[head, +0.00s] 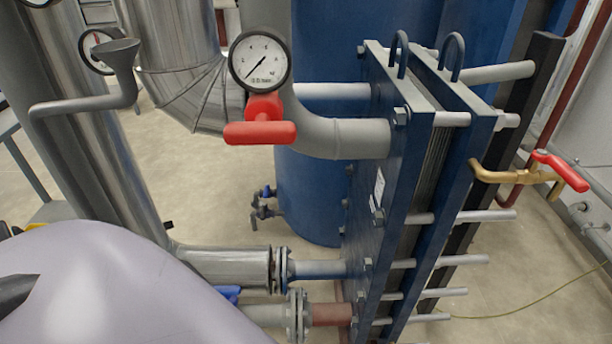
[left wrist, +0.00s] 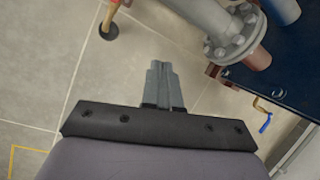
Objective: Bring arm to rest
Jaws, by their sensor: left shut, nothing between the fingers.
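My left gripper (left wrist: 164,87) shows in the left wrist view with its two grey fingers together and nothing between them. It points over the tiled floor, apart from the pipes. In the head view a pale rounded part of my own body fills the lower left, and no gripper fingers can be made out there. My right gripper is not in either view. The blue plate exchanger (head: 395,190) stands upright at the centre right of the head view.
A pressure gauge (head: 259,61) and a red valve handle (head: 260,133) are on the pipe ahead. A brass valve with a red lever (head: 560,170) is at the right. In the left wrist view, a flanged pipe (left wrist: 235,35) lies right of the fingers. Tiled floor (left wrist: 60,60) is open to the left.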

